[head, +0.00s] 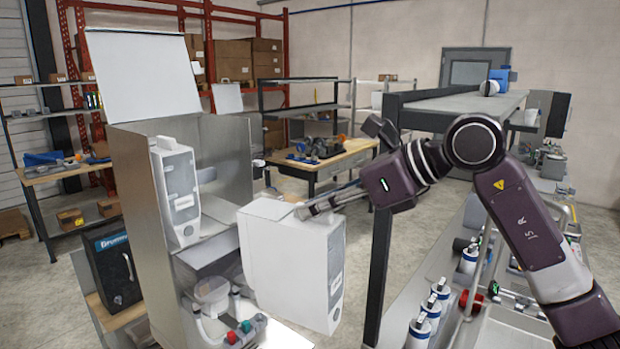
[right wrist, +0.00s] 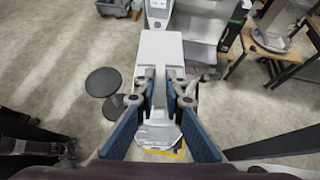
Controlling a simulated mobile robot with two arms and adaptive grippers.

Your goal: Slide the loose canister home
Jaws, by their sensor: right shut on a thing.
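The loose canister (head: 285,265) is a white box with a grey front panel, at the lower middle of the head view, in front of the dispenser and to its right. My right gripper (head: 303,211) is shut on its top; the right wrist view shows the fingers (right wrist: 167,92) closed there, with the white canister top (right wrist: 160,47) beyond them. The metal dispenser housing (head: 140,170) stands at left with its lid (head: 145,75) raised. A similar canister (head: 175,195) sits upright in its left bay. The loose canister hides part of the housing. My left gripper is not in view.
Nozzles with coloured knobs (head: 240,332) and a white tub (head: 211,293) sit low on the dispenser front. A dark-framed shelf (head: 450,103) stands close on the right, with blue-and-white bottles (head: 419,330) below. A workbench (head: 325,165) stands behind.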

